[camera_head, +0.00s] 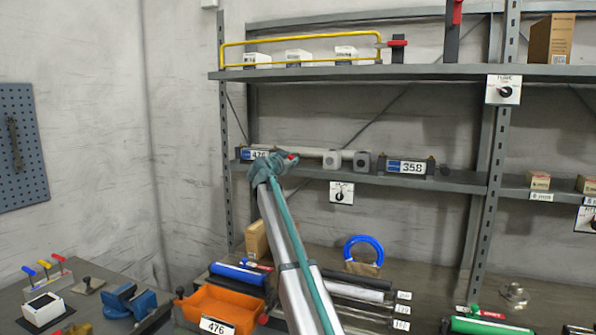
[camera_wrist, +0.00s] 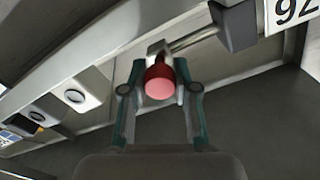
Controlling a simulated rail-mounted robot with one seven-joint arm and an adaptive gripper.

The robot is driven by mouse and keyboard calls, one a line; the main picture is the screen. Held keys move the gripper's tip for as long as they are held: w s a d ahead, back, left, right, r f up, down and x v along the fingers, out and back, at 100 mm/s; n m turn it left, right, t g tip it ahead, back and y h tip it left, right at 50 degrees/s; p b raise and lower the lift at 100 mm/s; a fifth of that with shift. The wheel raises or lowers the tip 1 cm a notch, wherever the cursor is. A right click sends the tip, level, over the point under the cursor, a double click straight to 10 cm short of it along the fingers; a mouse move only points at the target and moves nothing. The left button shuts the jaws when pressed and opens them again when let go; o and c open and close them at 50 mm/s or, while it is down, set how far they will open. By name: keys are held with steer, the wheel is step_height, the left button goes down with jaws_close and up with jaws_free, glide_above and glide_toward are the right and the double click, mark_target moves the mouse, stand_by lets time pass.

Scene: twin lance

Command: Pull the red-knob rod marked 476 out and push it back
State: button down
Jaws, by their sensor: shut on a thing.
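The red knob (camera_wrist: 160,84) sits between the two teal fingers of my gripper (camera_wrist: 162,70) in the wrist view. My gripper is shut on it. A bare metal rod (camera_wrist: 195,39) runs from the pale block at the knob to a dark block (camera_wrist: 234,27) at upper right. In the head view my gripper (camera_head: 270,165) is at the middle shelf, just below and partly over the label 476 (camera_head: 260,154). A bit of the red knob (camera_head: 292,157) shows at its right. The rod itself is mostly hidden there.
Right along the same shelf (camera_head: 440,180) are a pale tube (camera_head: 312,152), a pale block (camera_head: 332,160), a dark block (camera_head: 363,161) and a unit marked 358 (camera_head: 410,167). An orange bin (camera_head: 222,308) and a blue ring (camera_head: 364,244) are on the bench below.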

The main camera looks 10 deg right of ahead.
steer(key=shift+w+a+r, duration=0.1)
steer(key=shift+w+a, duration=0.25)
steer(key=shift+a, duration=0.25)
steer(key=c, duration=0.9)
jaws_free()
steer(key=shift+o, duration=0.2)
steer(key=shift+s, duration=0.2)
steer(key=v, duration=1.1)
steer(key=shift+s+a, duration=0.2)
steer(key=shift+s, duration=0.15)
